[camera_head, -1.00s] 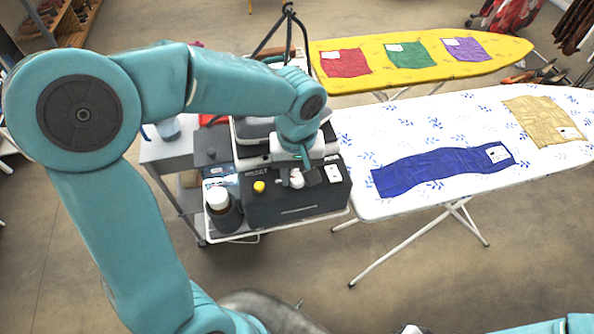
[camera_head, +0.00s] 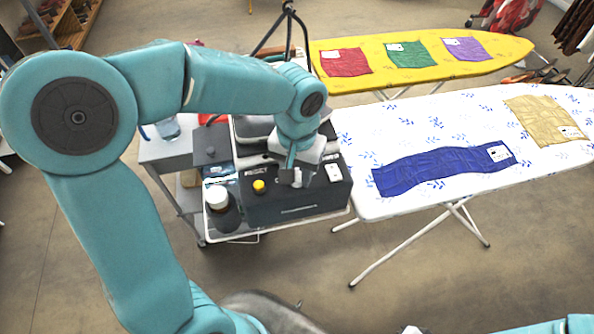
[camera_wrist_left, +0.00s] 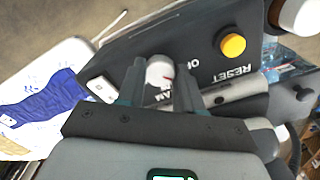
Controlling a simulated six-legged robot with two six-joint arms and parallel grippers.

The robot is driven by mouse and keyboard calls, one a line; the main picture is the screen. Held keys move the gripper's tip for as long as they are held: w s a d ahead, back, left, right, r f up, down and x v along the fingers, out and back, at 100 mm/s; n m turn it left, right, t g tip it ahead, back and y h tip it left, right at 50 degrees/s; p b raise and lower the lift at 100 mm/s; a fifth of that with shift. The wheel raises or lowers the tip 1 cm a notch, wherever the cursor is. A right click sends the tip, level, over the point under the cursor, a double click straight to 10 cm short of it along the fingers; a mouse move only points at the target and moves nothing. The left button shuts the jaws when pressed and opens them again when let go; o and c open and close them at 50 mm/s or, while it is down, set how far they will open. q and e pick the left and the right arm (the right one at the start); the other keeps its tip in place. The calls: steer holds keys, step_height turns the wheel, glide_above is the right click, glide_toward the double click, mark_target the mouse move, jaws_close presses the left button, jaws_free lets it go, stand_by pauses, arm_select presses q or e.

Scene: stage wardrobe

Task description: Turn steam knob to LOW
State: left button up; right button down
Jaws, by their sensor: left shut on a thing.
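The steam knob (camera_wrist_left: 160,72) is a white round knob with a red mark, on the dark top panel of the steam station. In the left wrist view it sits between the two fingers of my left gripper (camera_wrist_left: 158,80), which is shut on it. In the head view the left gripper (camera_head: 293,178) reaches down onto the steam station (camera_head: 285,207), and it mostly hides the knob. Some panel lettering beside the knob is partly covered by the fingers.
A yellow RESET button (camera_head: 259,186) and a white switch (camera_head: 333,172) flank the knob. A white-capped bottle (camera_head: 217,198) stands at the station's left. A white ironing board (camera_head: 400,208) with a blue cloth (camera_head: 440,170) is close on the right.

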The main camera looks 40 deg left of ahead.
mark_target(298, 176)
arm_select(q)
steer(key=m, duration=0.4)
steer(key=shift+w+m, duration=0.1)
steer(key=shift+m, duration=2.1)
steer(key=o, duration=1)
steer(key=shift+o, duration=0.2)
steer(key=shift+r, duration=0.1)
steer(key=shift+r, duration=0.35)
step_height(298, 176, up, 16)
steer(key=shift+f, duration=0.25)
